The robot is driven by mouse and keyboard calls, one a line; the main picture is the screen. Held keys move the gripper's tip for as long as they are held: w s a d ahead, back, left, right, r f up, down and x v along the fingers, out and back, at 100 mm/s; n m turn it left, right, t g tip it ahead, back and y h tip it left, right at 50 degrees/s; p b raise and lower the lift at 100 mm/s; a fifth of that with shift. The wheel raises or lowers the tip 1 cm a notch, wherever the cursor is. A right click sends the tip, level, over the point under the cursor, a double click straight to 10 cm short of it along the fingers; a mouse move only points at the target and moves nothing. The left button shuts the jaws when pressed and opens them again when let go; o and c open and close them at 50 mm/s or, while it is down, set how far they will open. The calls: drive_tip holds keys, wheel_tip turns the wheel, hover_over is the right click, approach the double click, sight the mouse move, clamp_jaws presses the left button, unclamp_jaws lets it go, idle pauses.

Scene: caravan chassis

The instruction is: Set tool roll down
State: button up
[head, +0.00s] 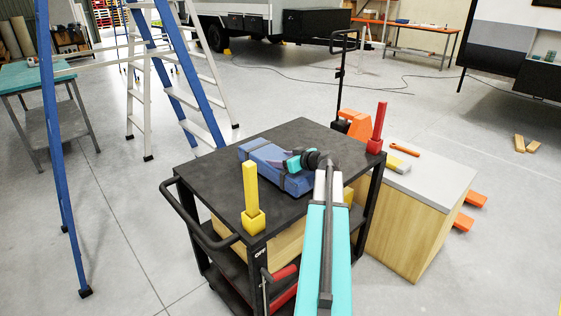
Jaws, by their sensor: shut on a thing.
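The tool roll (262,155) is a blue bundle at the middle of the black cart's top (205,167). My arm reaches in from the bottom of the head view. My gripper (284,164) is at the right part of the roll and shut on it. My wrist hides some of the roll's right side. The roll looks level and at or very close to the cart top; I cannot tell whether it touches.
A yellow post (251,188) and a red post (377,128) stand at the cart's corners. A grey-topped wooden cabinet (430,168) stands right of the cart. A blue-and-white ladder (190,80) stands behind left. The cart top's left side is clear.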

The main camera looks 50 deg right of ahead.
drive_tip(key=shift+f, duration=0.55)
drive_tip(key=o, duration=1.7)
drive_tip(key=shift+f, duration=0.1)
drive_tip(key=b+v, duration=0.2)
drive_tip(key=v, duration=1)
